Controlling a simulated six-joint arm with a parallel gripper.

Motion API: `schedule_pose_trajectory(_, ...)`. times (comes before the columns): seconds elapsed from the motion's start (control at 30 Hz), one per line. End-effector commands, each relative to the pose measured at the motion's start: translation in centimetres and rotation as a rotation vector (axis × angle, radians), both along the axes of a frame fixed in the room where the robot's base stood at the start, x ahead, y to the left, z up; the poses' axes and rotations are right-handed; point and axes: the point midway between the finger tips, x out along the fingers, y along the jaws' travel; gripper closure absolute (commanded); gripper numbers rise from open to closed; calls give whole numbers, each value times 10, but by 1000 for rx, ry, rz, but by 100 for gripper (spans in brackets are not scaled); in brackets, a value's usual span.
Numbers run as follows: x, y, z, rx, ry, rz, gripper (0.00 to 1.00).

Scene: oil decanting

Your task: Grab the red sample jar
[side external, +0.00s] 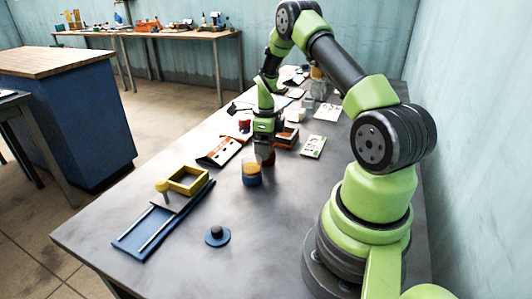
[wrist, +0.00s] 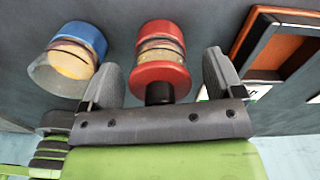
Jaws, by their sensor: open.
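The red sample jar (wrist: 160,74) has red ends, a pale banded middle and a dark knob. In the wrist view it shows between the two fingers of my gripper (wrist: 161,62), with a gap on each side. My gripper is open. In the side view, my gripper (side external: 265,146) points down over the table, and the red jar (side external: 266,159) is partly hidden at its fingers. I cannot tell how far the fingers reach down around the jar.
A blue jar with yellow contents (wrist: 70,62) stands close on the left in the wrist view. An orange-edged tray (wrist: 272,48) lies on the right. A yellow frame on a blue slide (side external: 188,180) and a dark-blue knobbed disc (side external: 217,236) occupy the near table.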

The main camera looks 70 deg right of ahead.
Motion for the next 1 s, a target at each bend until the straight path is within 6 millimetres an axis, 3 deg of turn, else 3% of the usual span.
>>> schedule_pose_trajectory(0.3,0,0,-6,-1,-1,0,16)
schedule_pose_trajectory(0.5,0,0,-6,-1,-1,0,62)
schedule_pose_trajectory(0.57,0,0,-6,-1,-1,0,73)
schedule_pose_trajectory(0.87,0,0,-5,-2,-1,1,73)
schedule_pose_trajectory(1.0,1,-1,9,-4,-4,1,73)
